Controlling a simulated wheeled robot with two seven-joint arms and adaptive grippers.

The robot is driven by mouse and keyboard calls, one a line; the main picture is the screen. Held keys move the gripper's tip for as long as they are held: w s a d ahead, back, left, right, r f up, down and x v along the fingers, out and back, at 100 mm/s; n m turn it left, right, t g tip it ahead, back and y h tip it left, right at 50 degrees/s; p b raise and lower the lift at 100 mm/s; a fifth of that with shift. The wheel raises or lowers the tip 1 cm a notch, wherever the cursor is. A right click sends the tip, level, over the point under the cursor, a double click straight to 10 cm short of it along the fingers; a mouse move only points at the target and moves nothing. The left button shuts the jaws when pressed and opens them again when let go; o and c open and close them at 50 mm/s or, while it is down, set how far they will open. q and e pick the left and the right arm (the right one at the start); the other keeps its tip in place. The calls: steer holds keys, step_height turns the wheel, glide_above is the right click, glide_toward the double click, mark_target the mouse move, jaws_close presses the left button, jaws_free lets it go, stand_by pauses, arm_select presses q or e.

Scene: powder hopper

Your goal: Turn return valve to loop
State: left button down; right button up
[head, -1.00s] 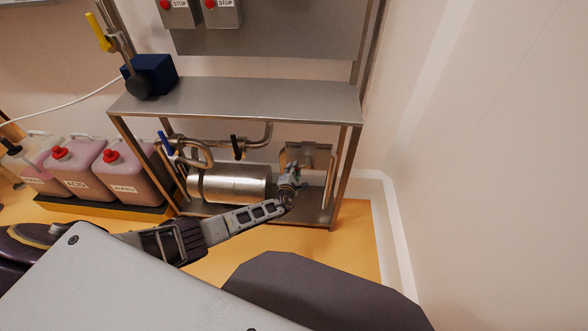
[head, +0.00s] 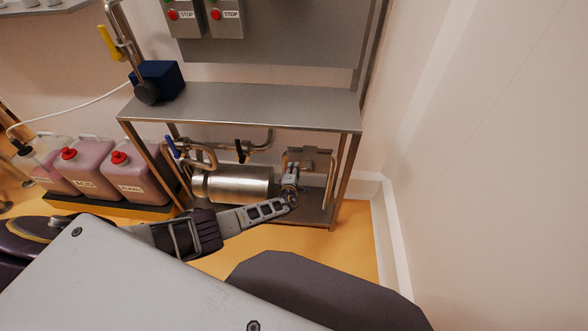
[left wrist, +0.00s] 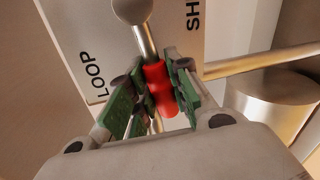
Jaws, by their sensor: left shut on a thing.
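The return valve's lever has a red grip (left wrist: 159,88) on a metal rod with a ball end. My left gripper (left wrist: 160,70) is shut on the red grip, its green pads on both sides of it. A white label plate (left wrist: 85,25) behind it reads LOOP at left and "SH", cut off, at right. The lever lies between these two words. In the head view my left gripper (head: 290,176) reaches into the lower part of the steel rack, in front of the pipework; it hides the lever there. My right gripper is not in view.
A steel cylinder (head: 235,184) lies left of my gripper, under the rack's shelf (head: 260,105). Valves with a blue handle (head: 172,146) and a black handle (head: 240,151) sit above it. Pink canisters (head: 130,172) stand at left. A wall is close at right.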

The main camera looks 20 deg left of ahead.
arm_select(q)
steer(key=shift+d+r+m+p, duration=0.1)
steer(key=shift+r+m+p, duration=0.2)
steer(key=shift+r+p, duration=0.1)
steer(key=shift+r+m+p, duration=0.2)
steer(key=shift+m+p, duration=0.2)
steer(key=shift+p, duration=0.15)
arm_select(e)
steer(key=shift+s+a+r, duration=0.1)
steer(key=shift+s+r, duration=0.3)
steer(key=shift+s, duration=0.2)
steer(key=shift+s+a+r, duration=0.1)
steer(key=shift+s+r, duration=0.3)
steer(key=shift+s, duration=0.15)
arm_select(q)
steer(key=c, duration=1.3)
jaws_free()
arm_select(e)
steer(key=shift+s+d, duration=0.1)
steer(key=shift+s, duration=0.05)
arm_select(q)
steer(key=shift+s, duration=0.2)
